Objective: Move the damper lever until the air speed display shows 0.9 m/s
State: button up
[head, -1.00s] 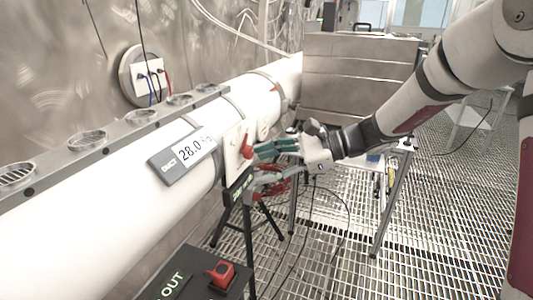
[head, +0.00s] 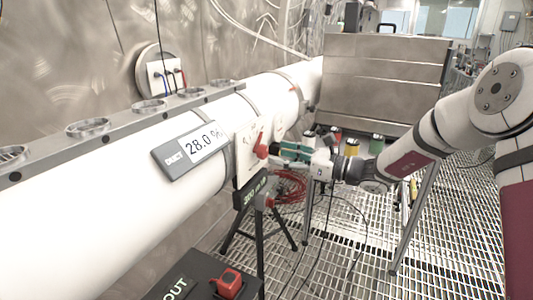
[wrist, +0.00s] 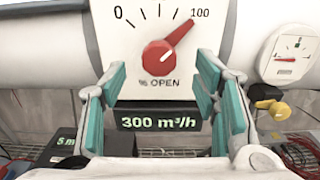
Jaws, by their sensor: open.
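The damper lever (wrist: 160,57) is a red knob with a pointer on a white plate (wrist: 118,40) marked "% OPEN". It points up right, close to 100. In the head view the red lever (head: 261,147) shows on the white duct's side. My gripper (wrist: 161,78) is open, its teal-padded fingers either side of and below the knob, with no clear contact. In the head view my gripper (head: 274,152) is right beside the lever. A dark display (wrist: 160,120) below reads "300 m³/h". Another display (wrist: 66,142) at lower left shows "5 m", the rest hidden by a finger.
A grey duct display (head: 190,152) reads "28.0 %". A black box with a red switch (head: 229,284) stands low in front.

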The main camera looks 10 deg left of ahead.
aim_at(266, 151)
jog(key=shift+x, duration=2.75)
jog(key=shift+c, duration=0.5)
jog(key=c, duration=1.1)
